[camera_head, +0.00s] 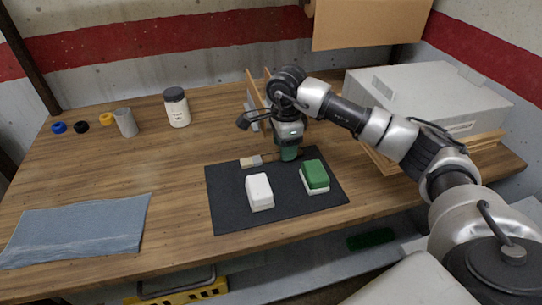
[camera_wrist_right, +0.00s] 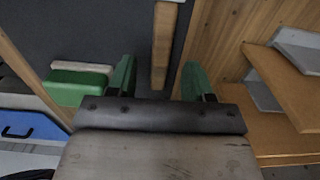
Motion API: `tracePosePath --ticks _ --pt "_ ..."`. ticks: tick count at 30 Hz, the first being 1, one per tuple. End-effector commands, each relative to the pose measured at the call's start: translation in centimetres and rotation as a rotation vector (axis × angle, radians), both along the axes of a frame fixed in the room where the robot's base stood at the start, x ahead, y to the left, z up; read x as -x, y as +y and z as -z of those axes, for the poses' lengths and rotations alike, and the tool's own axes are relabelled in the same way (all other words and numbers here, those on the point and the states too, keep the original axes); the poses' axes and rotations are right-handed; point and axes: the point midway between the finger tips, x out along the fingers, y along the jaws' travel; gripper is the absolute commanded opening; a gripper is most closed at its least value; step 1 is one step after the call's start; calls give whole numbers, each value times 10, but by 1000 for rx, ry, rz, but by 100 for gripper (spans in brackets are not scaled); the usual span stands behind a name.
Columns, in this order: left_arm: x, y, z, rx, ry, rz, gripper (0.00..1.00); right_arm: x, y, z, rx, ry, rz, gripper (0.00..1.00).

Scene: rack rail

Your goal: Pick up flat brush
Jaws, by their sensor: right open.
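The flat brush (camera_head: 251,161) lies on the dark mat (camera_head: 228,212) near its far edge, its pale head to the left. Its wooden handle (camera_wrist_right: 163,50) runs down the right wrist view to between my right gripper's green fingers. My right gripper (camera_head: 288,154) is over the handle end, which it partly hides in the head view. In the right wrist view the gripper (camera_wrist_right: 158,80) is open, with a gap on both sides of the handle. I cannot tell the exact height of the fingers above the mat. My left gripper is not in view.
A white block (camera_head: 259,192) and a green-topped white block (camera_head: 315,177) sit on the mat, close to the gripper. A grey case (camera_head: 430,95) and wooden pieces stand to the right. A jar (camera_head: 176,108), a grey cup (camera_head: 125,122) and a blue cloth (camera_head: 75,228) are left.

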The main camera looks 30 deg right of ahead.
Motion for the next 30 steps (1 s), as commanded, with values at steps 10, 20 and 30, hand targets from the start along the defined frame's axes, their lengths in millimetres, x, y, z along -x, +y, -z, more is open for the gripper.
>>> tracePosePath --ticks 10,20,30 --pt "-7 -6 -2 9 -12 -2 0 0 0 17 0 -1 -1 51" --pt "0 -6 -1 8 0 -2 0 0 0 17 0 -1 -1 8" --pt "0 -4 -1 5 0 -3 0 0 0 15 -1 -2 -1 0"
